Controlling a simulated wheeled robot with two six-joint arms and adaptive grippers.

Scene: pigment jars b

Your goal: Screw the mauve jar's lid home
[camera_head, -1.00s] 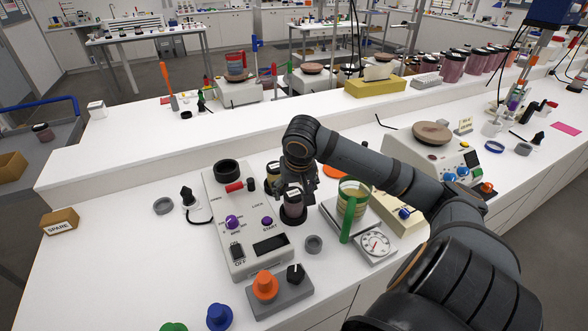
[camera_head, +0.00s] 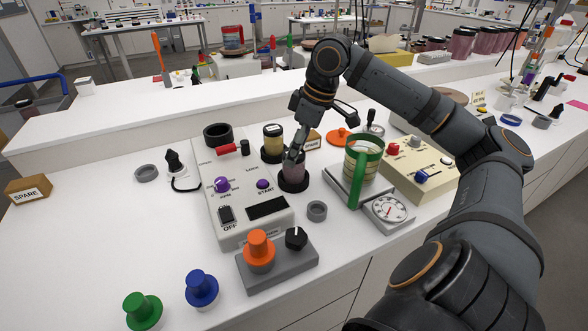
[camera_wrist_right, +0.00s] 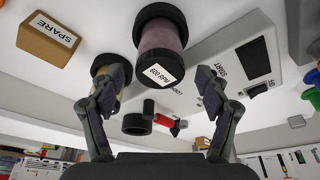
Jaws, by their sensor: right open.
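The mauve jar (camera_head: 293,171) stands upright in a black ring holder at the right edge of the white machine. In the right wrist view the jar (camera_wrist_right: 161,38) shows its black lid (camera_wrist_right: 158,58) with a white label on top. The lid is on the jar; I cannot tell how tightly it sits. My right gripper (camera_head: 297,150) is above the jar and hides much of the lid in the head view. Its two fingers (camera_wrist_right: 162,76) are spread apart, with the lid beyond the gap between them and nothing gripped. My left gripper is not in view.
An amber jar (camera_head: 273,140) stands close behind the mauve jar. A green-handled container (camera_head: 362,160) on a scale stands to the right, and a grey ring (camera_head: 317,211) lies in front.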

